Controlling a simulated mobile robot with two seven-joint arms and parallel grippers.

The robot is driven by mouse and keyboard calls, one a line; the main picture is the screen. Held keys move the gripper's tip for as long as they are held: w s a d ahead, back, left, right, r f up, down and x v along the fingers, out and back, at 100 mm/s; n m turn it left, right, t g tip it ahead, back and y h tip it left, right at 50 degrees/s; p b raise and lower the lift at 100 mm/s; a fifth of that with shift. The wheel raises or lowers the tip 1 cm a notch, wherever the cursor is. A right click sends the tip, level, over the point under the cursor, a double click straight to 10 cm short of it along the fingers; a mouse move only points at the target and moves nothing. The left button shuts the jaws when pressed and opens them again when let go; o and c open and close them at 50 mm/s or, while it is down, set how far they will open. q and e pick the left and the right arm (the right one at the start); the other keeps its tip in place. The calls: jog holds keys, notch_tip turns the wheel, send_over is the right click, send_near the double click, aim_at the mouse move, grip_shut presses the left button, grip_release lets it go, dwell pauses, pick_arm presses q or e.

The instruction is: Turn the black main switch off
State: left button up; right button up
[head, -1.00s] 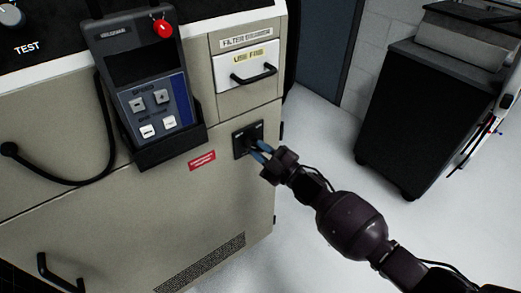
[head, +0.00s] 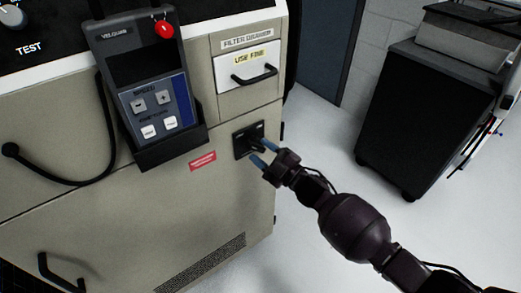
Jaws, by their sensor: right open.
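The black main switch (head: 249,139) is a small dark plate with a dark knob on the beige cabinet front, below the filter drawer. The knob's exact position is too small to tell. My right gripper (head: 261,152) comes in from the lower right with two blue-tipped fingers. It is open, with its fingertips close in front of the lower right part of the switch, and holds nothing. Whether a fingertip touches the switch cannot be told. My left gripper is not in view.
A pendant (head: 148,75) with a red button sits in a holder left of the switch. The filter drawer handle (head: 254,77) sticks out above it. A black cable (head: 107,140) hangs at the left. A dark cart (head: 410,115) stands at the right, with clear floor between.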

jog(key=p+v, duration=0.1)
jog(key=v, duration=0.9)
